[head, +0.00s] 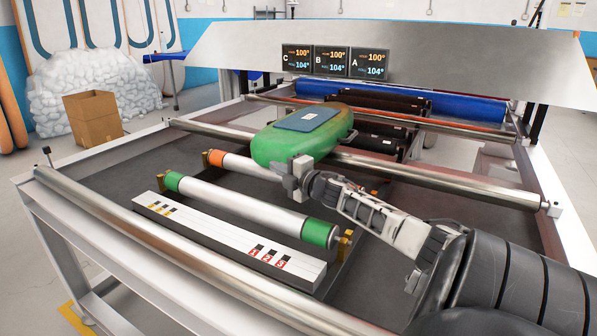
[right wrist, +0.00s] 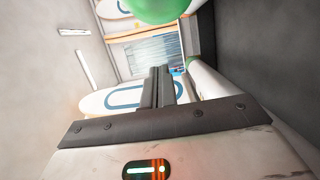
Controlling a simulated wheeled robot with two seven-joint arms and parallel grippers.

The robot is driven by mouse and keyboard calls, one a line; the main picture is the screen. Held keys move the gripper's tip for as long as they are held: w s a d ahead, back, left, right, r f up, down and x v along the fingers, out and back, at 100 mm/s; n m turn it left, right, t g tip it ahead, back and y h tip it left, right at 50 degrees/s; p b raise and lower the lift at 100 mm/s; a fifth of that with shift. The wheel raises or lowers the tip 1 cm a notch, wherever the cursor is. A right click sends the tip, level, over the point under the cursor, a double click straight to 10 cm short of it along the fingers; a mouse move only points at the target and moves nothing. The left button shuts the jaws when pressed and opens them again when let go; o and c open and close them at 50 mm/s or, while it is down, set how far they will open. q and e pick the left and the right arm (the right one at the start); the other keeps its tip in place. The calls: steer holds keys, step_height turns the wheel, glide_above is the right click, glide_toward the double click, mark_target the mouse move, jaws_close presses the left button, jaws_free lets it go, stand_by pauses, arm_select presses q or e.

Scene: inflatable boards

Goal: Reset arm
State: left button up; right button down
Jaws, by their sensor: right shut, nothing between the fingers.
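My right gripper (head: 298,178) reaches in from the right over the machine's frame. Its fingers are shut with nothing between them. It is near the front side of a green rounded object (head: 290,142) with a blue-grey pad on top, and I cannot tell whether they touch. In the right wrist view, the shut fingers (right wrist: 160,85) show in the middle and part of the green object (right wrist: 158,8) shows at the top edge. My left gripper is not in the head view.
A roller with green ends (head: 250,207) and one with orange ends (head: 240,166) lie in front, beside a white labelled bar (head: 225,240). Steel rails (head: 450,182) cross the frame. A panel with several displays (head: 335,62) stands behind. A cardboard box (head: 92,118) is at left.

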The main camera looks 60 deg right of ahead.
steer(key=s, duration=0.6)
steer(key=shift+a+p, duration=0.4)
steer(key=shift+a, duration=0.05)
steer(key=shift+s+r, duration=0.1)
